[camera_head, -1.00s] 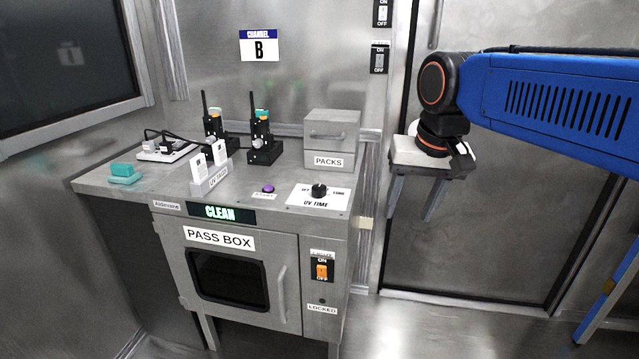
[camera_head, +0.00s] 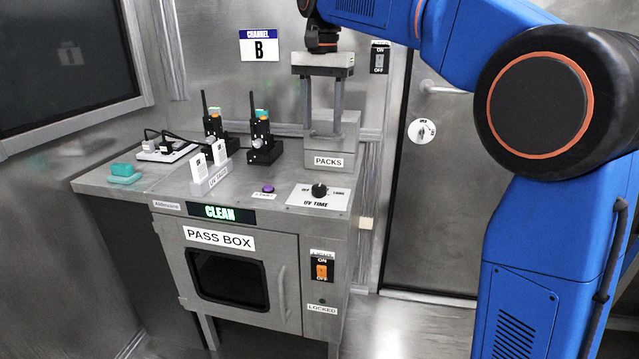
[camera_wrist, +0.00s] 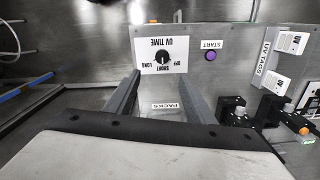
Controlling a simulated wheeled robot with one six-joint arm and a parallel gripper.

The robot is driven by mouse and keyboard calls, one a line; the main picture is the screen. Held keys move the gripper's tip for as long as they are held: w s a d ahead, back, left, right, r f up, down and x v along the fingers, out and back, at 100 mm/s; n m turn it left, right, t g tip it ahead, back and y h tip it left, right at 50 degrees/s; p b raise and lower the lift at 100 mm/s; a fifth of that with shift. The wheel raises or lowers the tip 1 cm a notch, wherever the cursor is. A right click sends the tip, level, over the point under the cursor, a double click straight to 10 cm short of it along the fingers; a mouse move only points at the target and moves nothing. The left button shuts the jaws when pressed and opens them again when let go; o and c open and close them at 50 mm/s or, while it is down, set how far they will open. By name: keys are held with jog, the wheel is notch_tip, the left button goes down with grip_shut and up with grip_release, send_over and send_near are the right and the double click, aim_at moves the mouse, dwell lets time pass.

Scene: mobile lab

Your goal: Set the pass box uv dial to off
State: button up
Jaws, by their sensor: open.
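The uv dial is a black round knob (camera_head: 319,190) on a white UV TIME plate (camera_head: 335,203) on top of the pass box (camera_head: 240,270). OFF is printed left of the knob and LONG right of it. In the wrist view the knob (camera_wrist: 163,58) and its plate (camera_wrist: 145,45) appear upside down, with SHORT also legible. The knob's setting is too small to read surely. My gripper (camera_head: 322,131) is open and empty, fingers pointing down, above and behind the dial by the PACKS box. Its fingers (camera_wrist: 160,76) show apart in the wrist view.
The grey PACKS box (camera_head: 345,152) stands behind the dial, close to my fingers. A purple START button (camera_head: 268,188) lies left of the plate. UV tags (camera_head: 210,172), black radios (camera_head: 262,140) and a teal block (camera_head: 123,171) stand further left. Space directly above the dial is clear.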

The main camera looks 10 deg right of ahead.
aim_at(319, 187)
jog(key=f, duration=1.7)
jog(key=shift+w+a+f, duration=0.15)
jog(key=shift+w+a, duration=0.05)
jog(key=shift+a, duration=0.1)
jog(key=c, duration=1.1)
